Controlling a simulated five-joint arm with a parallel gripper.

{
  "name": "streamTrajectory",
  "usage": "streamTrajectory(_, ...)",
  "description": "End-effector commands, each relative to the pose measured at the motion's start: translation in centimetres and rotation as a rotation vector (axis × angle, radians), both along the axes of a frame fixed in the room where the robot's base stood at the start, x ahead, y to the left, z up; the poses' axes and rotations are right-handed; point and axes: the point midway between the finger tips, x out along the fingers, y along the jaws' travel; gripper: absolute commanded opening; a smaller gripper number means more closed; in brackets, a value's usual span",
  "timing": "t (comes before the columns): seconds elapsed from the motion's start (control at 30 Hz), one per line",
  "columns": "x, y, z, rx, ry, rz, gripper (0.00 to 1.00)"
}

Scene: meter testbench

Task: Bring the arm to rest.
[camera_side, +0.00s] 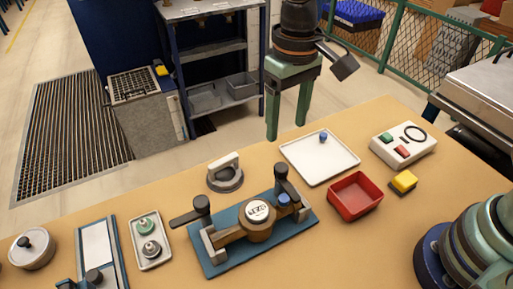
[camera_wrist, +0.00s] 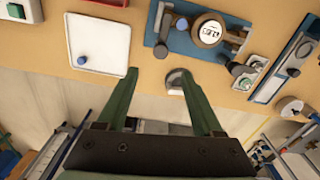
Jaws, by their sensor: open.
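My gripper (camera_side: 287,130) is open and empty, its two green fingers pointing down at the far edge of the table, behind the white tray. In the wrist view my gripper (camera_wrist: 159,74) shows both fingers apart with nothing held between them. The water-meter-like unit (camera_side: 260,213) with a round white dial sits clamped on a blue base plate (camera_side: 215,265); the unit also shows in the wrist view (camera_wrist: 208,32). A small blue piece (camera_side: 323,136) lies on the white tray (camera_side: 320,165).
A grey round piece with a white handle (camera_side: 225,174) stands behind the fixture. A small tray (camera_side: 150,240) with two knobbed weights and a round lidded pot (camera_side: 32,250) are at left.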

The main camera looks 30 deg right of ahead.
Motion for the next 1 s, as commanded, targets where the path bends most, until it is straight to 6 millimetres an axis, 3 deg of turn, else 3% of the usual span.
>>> streamTrajectory(0.13, 0.0, 0.0, 1.2, 0.001, -0.002, -0.001, 0.68)
streamTrajectory(0.57, 0.1, -0.4, 1.6, 0.004, -0.006, -0.004, 0.68)
streamTrajectory(0.67, 0.2, -2.0, 2.3, 0.019, -0.033, -0.016, 0.68)
streamTrajectory(0.77, 0.3, -4.8, 3.5, 0.043, -0.085, -0.035, 0.68)
streamTrajectory(1.0, -1.0, -12.8, 5.5, 0.073, -0.251, -0.084, 0.68)
